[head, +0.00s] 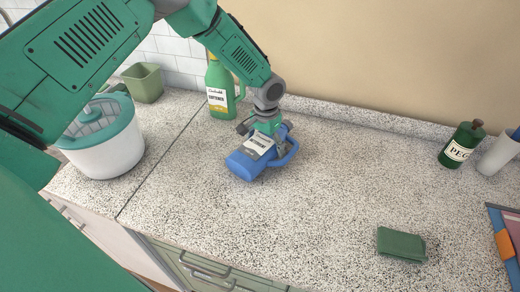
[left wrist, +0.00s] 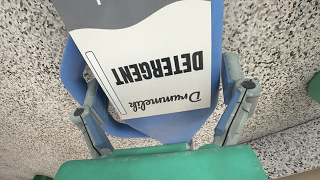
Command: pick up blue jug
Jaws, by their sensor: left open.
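The blue jug (head: 242,166) has a white label and appears to lie on its side on the speckled counter, with its handle toward the right. In the left wrist view the jug (left wrist: 165,128) fills the middle, and its label reads "Drummelik Detergent". My left gripper (head: 266,132) is right over the jug's far end. Its fingers (left wrist: 165,104) are open, one on each side of the jug. Whether they touch it I cannot tell. The gripper hides part of the jug in the head view. My right gripper is not in view.
A green softener jug (head: 221,105) stands just behind my left gripper. A white pot with a teal lid (head: 105,152) and a green bin (head: 145,84) are at left. A green folded cloth (head: 401,245) and a dark green bottle (head: 461,146) are at right.

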